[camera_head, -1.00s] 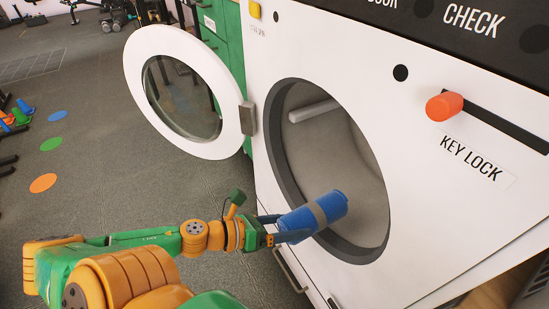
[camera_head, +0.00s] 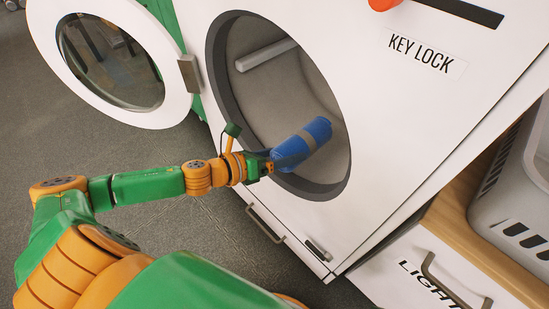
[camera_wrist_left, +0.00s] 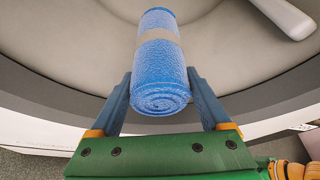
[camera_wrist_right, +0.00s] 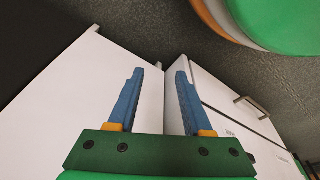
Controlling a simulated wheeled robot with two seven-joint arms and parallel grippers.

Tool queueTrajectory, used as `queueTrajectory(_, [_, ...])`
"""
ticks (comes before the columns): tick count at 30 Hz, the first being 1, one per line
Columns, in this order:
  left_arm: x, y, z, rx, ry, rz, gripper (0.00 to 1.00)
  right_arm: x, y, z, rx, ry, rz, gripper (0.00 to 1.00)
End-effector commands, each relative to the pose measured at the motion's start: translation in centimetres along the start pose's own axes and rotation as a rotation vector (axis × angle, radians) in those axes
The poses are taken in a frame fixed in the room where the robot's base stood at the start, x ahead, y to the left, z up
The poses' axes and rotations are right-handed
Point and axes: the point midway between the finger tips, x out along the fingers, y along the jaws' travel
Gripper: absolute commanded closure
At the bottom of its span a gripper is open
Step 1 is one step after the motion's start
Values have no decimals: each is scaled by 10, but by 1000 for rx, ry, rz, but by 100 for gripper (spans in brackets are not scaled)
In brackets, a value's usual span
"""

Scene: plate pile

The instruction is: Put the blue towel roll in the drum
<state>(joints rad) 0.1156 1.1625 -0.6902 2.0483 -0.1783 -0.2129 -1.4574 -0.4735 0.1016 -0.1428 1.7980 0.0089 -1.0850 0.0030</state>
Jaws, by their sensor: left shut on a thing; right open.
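The blue towel roll (camera_head: 303,143) has a grey band around its middle. My left gripper (camera_head: 270,165) is shut on its near end and holds it at the opening of the drum (camera_head: 290,90). In the left wrist view the blue towel roll (camera_wrist_left: 160,70) lies between the two blue fingers of my left gripper (camera_wrist_left: 160,100), with its far end over the grey drum interior (camera_wrist_left: 85,40). My right gripper (camera_wrist_right: 155,95) is open and empty in the right wrist view, in front of white panels. It does not show in the head view.
The round door (camera_head: 110,60) hangs open at the left of the white machine (camera_head: 390,110). The dark rim (camera_head: 222,95) surrounds the opening. A pale bar (camera_head: 266,55) sticks out inside the drum. A grey basket (camera_head: 510,190) stands on a wooden top at the right.

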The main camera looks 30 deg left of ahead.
Motion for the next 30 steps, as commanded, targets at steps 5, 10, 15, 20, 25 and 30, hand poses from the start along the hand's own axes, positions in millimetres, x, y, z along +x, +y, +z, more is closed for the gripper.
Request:
queueTrajectory(5, [22, -3, 13, -1, -4, -4, 86, 13, 0, 13, -3, -16, 2, 50])
queueTrajectory(10, [45, -2, 19, 1, -3, -5, 86, 22, 0, 20, -4, -20, 3, 50])
queueTrajectory(15, [62, 2, 16, 4, 1, -5, 86, 22, 0, 16, -3, -12, 2, 50])
queueTrajectory(20, [67, 9, 3, 3, 1, -5, 86, 5, 0, 0, 0, 5, 0, 50])
queueTrajectory(25, [71, 15, -7, 3, 0, -4, 86, -14, 0, -10, 2, 19, -2, 50])
queueTrajectory(30, [73, 18, -12, 4, 0, -5, 86, -28, 0, -15, 3, 26, -3, 50])
